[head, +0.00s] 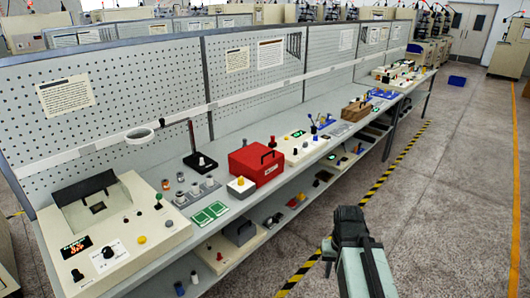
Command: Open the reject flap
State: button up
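The reject flap is not clearly identifiable. A red box (257,164) with a dark handle and a small pale label stands mid-bench; its lid looks closed, and I cannot tell whether the flap is on it. My gripper (340,246) is in the lower right, over the floor in front of the bench, apart from the box and touching nothing visible. My arm hides the fingers, so I cannot tell whether they are open or shut.
A long grey bench (232,119) with a pegboard back runs into the distance. Striped tape (306,268) marks the floor; floor to the right is clear.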

aim_at(256, 156)
jog(key=u, duration=1.35)
jog(key=i, duration=0.8)
